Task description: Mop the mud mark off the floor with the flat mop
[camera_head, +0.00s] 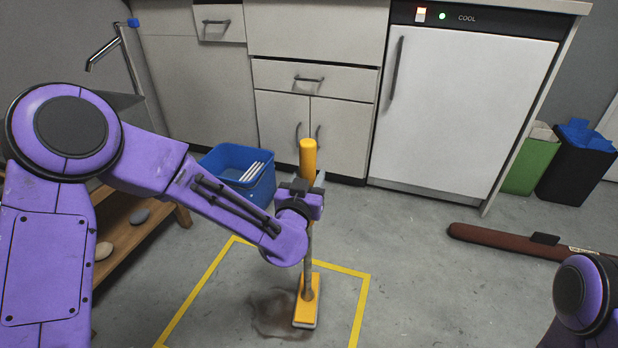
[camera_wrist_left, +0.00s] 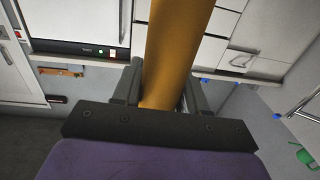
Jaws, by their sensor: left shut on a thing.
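The flat mop stands nearly upright in the head view, with a yellow grip (camera_head: 308,158), a grey pole and a yellow head (camera_head: 307,302) on the floor. My left gripper (camera_head: 309,188) is shut on the mop just below the top of its yellow grip. The wrist view shows the yellow handle (camera_wrist_left: 172,55) between the two fingers (camera_wrist_left: 160,95). The brown mud mark (camera_head: 272,314) lies inside a yellow taped outline (camera_head: 362,300). The mop head rests at the right side of the mark and covers part of it. My right gripper is out of view.
A blue bucket (camera_head: 262,190) stands behind my left arm by the cabinets. A wooden rack (camera_head: 150,228) with stones is at left. A brown roll (camera_head: 500,240) lies on the floor at right. Green (camera_head: 532,163) and black (camera_head: 575,172) bins stand back right.

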